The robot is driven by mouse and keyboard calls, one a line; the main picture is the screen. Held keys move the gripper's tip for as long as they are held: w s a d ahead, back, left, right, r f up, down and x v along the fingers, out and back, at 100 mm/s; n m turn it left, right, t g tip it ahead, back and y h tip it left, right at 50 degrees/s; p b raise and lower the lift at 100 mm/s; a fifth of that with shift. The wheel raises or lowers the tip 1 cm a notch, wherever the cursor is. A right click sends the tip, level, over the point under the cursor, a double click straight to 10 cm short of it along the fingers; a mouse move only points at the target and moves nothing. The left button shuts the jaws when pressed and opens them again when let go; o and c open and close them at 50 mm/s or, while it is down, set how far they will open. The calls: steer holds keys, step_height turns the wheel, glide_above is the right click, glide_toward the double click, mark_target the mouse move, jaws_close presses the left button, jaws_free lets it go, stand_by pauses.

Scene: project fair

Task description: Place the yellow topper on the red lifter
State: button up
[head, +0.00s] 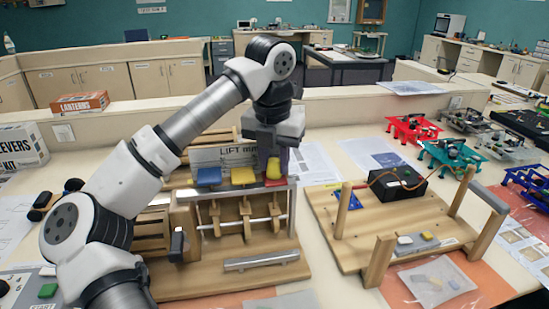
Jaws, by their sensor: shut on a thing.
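The wooden lift machine (237,268) stands on the table with a row of coloured lifters on top. The blue lifter (208,176) is at the left, the yellow lifter (243,176) in the middle and the red lifter (276,183) at the right. My gripper (273,162) points down over the red lifter and is shut on the yellow topper (273,170). The topper is right at the red lifter in the picture; I cannot tell whether it touches it. The fingers partly hide the topper.
A second wooden frame (330,217) with a black box (397,184) stands to the right. A clear bag (437,281) of small pieces lies in front of it. Red (413,128) and teal (452,155) devices stand farther right. A LANTERNS box (80,103) sits on the back ledge.

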mark_target(272, 167)
steer(key=shift+f, duration=0.1)
steer(key=shift+f, duration=0.15)
steer(key=o, duration=1)
steer(key=shift+c, duration=0.2)
step_height(272, 167, up, 12)
steer(key=s+b, duration=0.1)
steer(key=shift+s+a, duration=0.2)
